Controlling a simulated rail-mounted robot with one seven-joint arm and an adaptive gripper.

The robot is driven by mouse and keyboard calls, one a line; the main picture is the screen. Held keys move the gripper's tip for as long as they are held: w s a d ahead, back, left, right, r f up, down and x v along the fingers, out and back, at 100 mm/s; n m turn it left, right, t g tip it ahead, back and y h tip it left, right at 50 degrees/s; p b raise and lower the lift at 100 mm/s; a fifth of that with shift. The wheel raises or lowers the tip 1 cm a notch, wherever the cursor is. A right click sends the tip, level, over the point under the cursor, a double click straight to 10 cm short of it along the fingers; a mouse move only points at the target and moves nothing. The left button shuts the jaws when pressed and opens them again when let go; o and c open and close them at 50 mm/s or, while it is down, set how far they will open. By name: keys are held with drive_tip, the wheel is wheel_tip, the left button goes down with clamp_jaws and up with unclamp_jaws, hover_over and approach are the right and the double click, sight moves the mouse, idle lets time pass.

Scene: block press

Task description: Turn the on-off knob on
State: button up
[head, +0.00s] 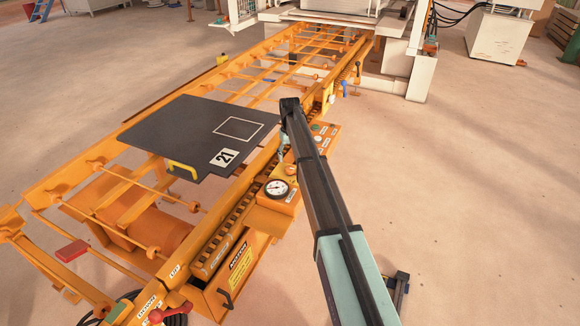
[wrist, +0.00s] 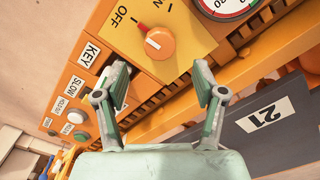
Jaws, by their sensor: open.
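The round orange on-off knob (wrist: 161,44) sits on a yellow plate (wrist: 185,72) marked OFF and ON in the wrist view. A white mark shows on the knob's OFF-side half; its exact setting is hard to tell. My gripper (wrist: 163,72) is open and empty, its two fingers spread below the knob in the picture, and I see no contact. In the head view my dark arm reaches over the orange control panel (head: 326,133).
A round gauge (head: 277,188) stands next to the yellow plate. Push buttons (wrist: 75,117) labelled SLOW and a KEY label (wrist: 91,54) are left of it in the wrist view. A dark plate numbered 21 (head: 190,125) lies on the orange rail frame. Open floor lies to the right.

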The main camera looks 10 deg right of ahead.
sight(290, 168)
drive_tip(key=shift+f+p, duration=0.3)
drive_tip(key=shift+f, duration=2.9)
drive_tip(key=c, duration=1.2)
